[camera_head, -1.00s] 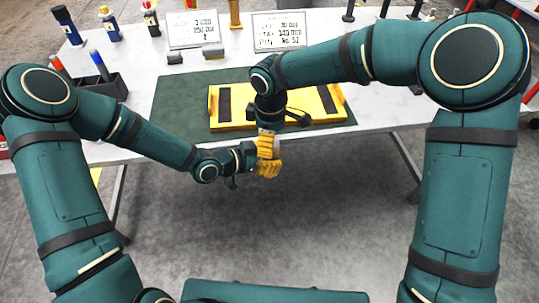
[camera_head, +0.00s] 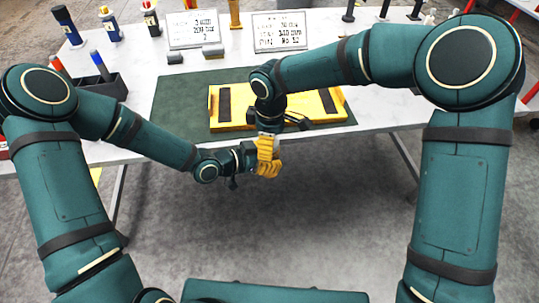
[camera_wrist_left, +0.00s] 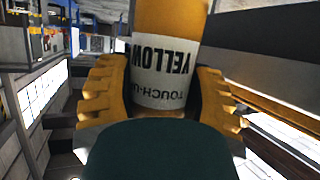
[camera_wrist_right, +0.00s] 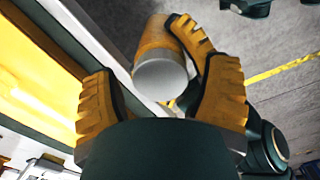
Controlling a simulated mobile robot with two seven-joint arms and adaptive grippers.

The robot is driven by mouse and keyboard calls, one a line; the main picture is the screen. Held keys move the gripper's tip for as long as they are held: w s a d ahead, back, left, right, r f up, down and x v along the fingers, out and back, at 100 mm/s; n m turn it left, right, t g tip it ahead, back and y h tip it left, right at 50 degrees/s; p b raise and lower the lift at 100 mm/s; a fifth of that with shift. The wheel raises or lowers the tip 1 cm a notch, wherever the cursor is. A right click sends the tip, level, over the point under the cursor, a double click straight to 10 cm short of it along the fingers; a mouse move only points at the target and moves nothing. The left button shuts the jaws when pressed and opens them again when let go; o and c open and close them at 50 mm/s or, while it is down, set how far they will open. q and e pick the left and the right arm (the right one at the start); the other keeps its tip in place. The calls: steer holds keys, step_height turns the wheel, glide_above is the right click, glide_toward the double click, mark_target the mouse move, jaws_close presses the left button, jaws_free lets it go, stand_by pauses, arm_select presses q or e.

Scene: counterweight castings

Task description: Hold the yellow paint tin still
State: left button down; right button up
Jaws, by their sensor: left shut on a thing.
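The yellow paint tin (camera_wrist_left: 168,72) has a white label reading YELLOW and TOUCH-U..., upside down in the left wrist view. My left gripper (camera_wrist_left: 160,80) is shut on it, a finger on each side. In the right wrist view the tin's pale grey end (camera_wrist_right: 161,78) faces the camera, with a yellow finger of the other gripper beside its body. My right gripper (camera_wrist_right: 161,92) is open, its fingers spread either side of that end, the left one clearly apart from it. In the head view the yellow fingers (camera_head: 267,160) are bunched in front of the table, largely hiding the tin.
A dark bin (camera_head: 107,85), two printed cards (camera_head: 195,28) and several bottles stand behind and left. The floor in front is clear.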

steer(key=shift+r, duration=2.3)
step_height(320, 180, up, 4)
steer(key=shift+f, duration=0.25)
steer(key=shift+f, duration=0.1)
steer(key=shift+f, duration=3.95)
